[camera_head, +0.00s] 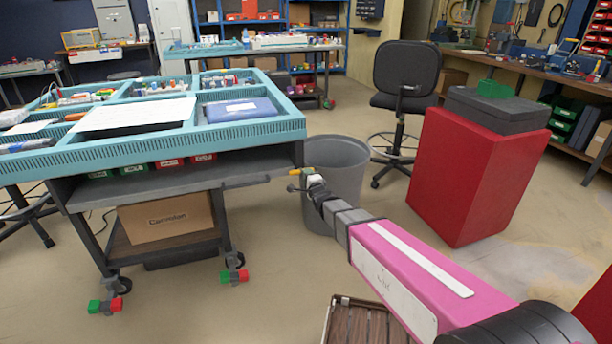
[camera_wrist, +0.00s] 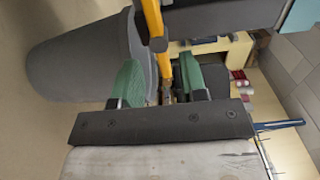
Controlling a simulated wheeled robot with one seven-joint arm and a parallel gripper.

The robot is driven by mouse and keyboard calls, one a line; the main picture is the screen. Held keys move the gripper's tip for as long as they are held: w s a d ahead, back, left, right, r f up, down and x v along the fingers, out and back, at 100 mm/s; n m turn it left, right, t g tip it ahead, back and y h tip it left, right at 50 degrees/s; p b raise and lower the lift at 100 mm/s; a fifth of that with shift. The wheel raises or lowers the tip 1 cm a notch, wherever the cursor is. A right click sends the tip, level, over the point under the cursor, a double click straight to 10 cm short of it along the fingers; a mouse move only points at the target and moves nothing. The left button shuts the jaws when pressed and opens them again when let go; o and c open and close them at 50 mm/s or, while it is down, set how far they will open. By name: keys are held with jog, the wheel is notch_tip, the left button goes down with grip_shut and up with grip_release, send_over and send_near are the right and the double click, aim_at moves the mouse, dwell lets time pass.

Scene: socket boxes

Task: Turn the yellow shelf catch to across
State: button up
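The yellow catch (camera_head: 303,171) shows as a small bar at the right end of the cart's upper shelf, just beyond the tip of my gripper (camera_head: 314,182). In the wrist view the catch (camera_wrist: 152,18) is a long yellow bar with a dark round joint, running down from the top edge toward the space between my gripper's green fingers (camera_wrist: 161,82). The fingers stand apart, with a visible gap to the right of the bar. I cannot tell whether the left finger touches it. The bar's lower end is partly hidden.
A grey bin (camera_head: 345,165) stands close behind my gripper. The cart's grey shelf (camera_head: 170,183) and teal tray top (camera_head: 250,131) lie to the left. A red cabinet (camera_head: 465,180) and black chair (camera_head: 405,75) stand to the right. The floor between them is clear.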

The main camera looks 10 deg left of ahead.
jog(key=v, duration=0.7)
jog(key=shift+s, duration=0.35)
jog(key=shift+d, duration=0.15)
jog(key=s+d+f+n+g+h, duration=0.1)
jog(key=d+f+n+g+h, duration=0.2)
jog(key=d, duration=0.7)
jog(key=d+f+n+g+h, duration=0.25)
jog(key=d+f+h, duration=0.2)
jog(key=d, duration=0.65)
jog(key=s+d+n+g+h, duration=0.2)
jog(key=s+d+n+g, duration=0.4)
jog(key=s+d, duration=0.9)
jog(key=d+g, duration=0.1)
jog(key=g, duration=0.2)
jog(key=shift+d+f+g, duration=0.3)
jog(key=shift+d+g, duration=0.05)
